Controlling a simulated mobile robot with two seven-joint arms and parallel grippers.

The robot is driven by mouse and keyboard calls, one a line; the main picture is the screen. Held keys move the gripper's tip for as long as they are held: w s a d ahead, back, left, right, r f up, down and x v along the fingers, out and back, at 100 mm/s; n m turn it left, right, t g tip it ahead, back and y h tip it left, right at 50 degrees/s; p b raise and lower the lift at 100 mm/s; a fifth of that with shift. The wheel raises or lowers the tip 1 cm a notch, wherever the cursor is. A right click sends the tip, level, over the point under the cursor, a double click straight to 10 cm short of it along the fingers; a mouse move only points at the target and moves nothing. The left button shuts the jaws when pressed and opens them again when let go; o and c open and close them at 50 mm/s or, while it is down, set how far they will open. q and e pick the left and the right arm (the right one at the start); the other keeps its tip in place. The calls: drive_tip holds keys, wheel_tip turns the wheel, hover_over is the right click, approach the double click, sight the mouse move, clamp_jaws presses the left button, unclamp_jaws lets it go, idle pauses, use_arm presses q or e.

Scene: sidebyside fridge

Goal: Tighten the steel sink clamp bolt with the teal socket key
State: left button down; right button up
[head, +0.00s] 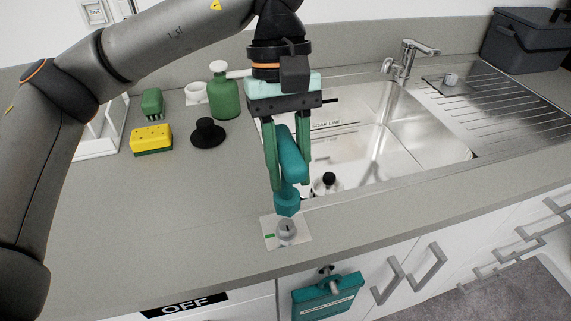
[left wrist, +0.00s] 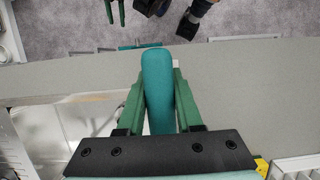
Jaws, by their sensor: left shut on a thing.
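My left gripper (head: 288,185) is shut on the teal socket key (head: 290,155), whose handle stands between its green fingers. The key points down, and its wider socket end is just above a grey round bolt head (head: 287,231) on a white plate with a green mark. Whether the socket touches the bolt is hard to tell. In the left wrist view the key (left wrist: 158,90) shows between the fingers, and its lower end and the bolt are hidden. What look like my right gripper's green fingers (left wrist: 115,10) show at the top edge there, partly cut off.
The steel sink (head: 430,140) with its tap (head: 405,62) lies behind and right. A yellow sponge (head: 151,138), black stopper (head: 208,132) and green bottle (head: 224,95) stand left. A teal case (head: 327,296) hangs below the counter edge. The counter's front left is clear.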

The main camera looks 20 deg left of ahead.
sight(288, 195)
drive_tip(key=shift+a, duration=0.1)
use_arm(q)
drive_tip(key=shift+f+b, duration=0.7)
wheel_tip(288, 195, down, 3)
drive_tip(key=b, duration=0.3)
drive_tip(key=shift+f, duration=0.2)
drive_tip(key=shift+r+p, duration=0.35)
drive_tip(key=shift+r, duration=0.05)
use_arm(e)
drive_tip(key=shift+w+a+f, duration=0.25)
drive_tip(key=shift+a+f, duration=0.1)
drive_tip(key=shift+f, duration=0.15)
drive_tip(key=shift+w+a+f, duration=0.2)
drive_tip(key=shift+a+f, duration=0.1)
drive_tip(key=shift+f, duration=0.2)
use_arm(q)
drive_tip(key=shift+f, duration=0.35)
use_arm(e)
drive_tip(key=shift+s+f, duration=0.25)
drive_tip(key=shift+s, duration=0.1)
use_arm(q)
drive_tip(key=shift+f, duration=0.25)
drive_tip(key=shift+f, duration=0.35)
use_arm(e)
drive_tip(key=shift+w+r, duration=0.2)
drive_tip(key=shift+w, duration=0.1)
